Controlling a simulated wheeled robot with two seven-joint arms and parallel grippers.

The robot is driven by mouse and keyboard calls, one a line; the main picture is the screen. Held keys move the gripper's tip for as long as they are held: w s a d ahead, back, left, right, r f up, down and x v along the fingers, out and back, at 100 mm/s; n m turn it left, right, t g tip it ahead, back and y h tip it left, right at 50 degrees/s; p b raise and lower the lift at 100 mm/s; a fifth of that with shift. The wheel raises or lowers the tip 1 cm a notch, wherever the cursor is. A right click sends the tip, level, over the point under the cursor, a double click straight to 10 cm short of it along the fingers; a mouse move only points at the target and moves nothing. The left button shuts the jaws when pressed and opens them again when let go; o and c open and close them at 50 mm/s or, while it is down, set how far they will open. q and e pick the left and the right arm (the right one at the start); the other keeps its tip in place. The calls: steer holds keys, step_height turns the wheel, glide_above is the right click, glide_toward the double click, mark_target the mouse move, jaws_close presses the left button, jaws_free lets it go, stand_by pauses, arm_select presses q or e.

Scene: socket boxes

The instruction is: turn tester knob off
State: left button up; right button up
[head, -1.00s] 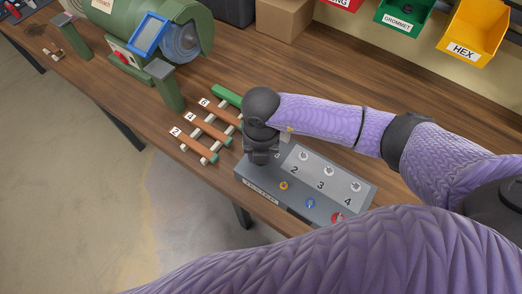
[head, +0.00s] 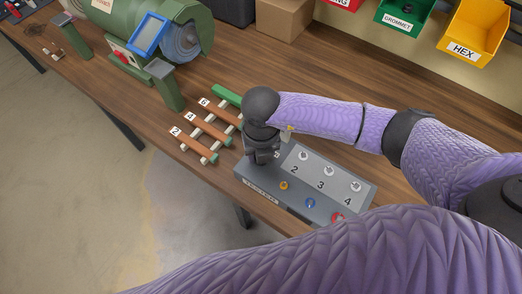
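The tester (head: 318,208) is a grey box near the front edge of the wooden bench, with a light panel marked 2, 3, 4. Several small silver toggles stand on the panel. An orange button (head: 284,185), a blue button (head: 310,203) and a red one (head: 337,217) lie along its front.
A rack with numbered orange bars (head: 205,130) stands just left of the tester. A green grinder (head: 150,40) is farther left. A cardboard box (head: 284,18) and green and yellow bins (head: 478,32) are behind. My purple arm covers the bottom of the view.

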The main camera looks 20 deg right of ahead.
steer(key=o, duration=0.4)
step_height(320, 180, up, 9)
steer(key=shift+p, duration=1.25)
steer(key=shift+r, duration=0.45)
